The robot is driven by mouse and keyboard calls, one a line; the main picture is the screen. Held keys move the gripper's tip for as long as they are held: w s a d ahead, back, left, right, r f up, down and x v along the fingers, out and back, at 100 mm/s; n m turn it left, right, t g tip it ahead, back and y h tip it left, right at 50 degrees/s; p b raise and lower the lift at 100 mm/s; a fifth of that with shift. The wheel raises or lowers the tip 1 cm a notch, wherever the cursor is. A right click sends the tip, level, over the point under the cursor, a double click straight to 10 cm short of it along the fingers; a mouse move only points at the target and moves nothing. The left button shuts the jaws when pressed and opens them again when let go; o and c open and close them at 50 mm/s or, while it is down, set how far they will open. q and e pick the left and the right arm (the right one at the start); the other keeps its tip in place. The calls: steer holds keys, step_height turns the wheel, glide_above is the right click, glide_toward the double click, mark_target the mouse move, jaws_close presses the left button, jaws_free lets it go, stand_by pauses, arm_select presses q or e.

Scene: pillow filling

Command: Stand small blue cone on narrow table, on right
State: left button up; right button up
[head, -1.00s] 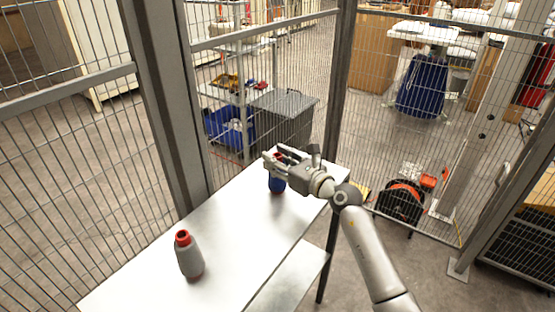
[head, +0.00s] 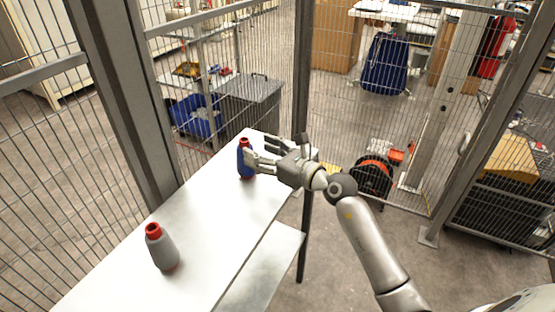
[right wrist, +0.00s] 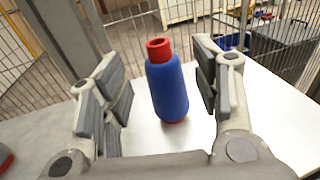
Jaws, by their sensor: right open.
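The small blue cone (head: 243,160) is bottle-shaped, blue with a red top and a red base rim. It stands upright near the far end of the narrow white table (head: 200,225). My right gripper (head: 254,157) is open just to the right of the cone, its fingers pointing left toward it. In the right wrist view, the blue cone (right wrist: 168,90) shows upright between the two spread fingers, with a visible gap on each side. My left gripper is not in view.
A grey cone with a red top (head: 162,248) stands at the near part of the table; its red edge also shows in the right wrist view (right wrist: 5,158). A lower shelf (head: 262,265) sits right of the tabletop. Wire fencing and a post (head: 125,100) border the table.

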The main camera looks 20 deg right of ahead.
steer(key=v, duration=0.5)
steer(key=shift+s+d+b, duration=0.15)
steer(key=shift+s+b, duration=0.15)
steer(key=shift+s, duration=0.05)
steer(key=shift+r, duration=0.15)
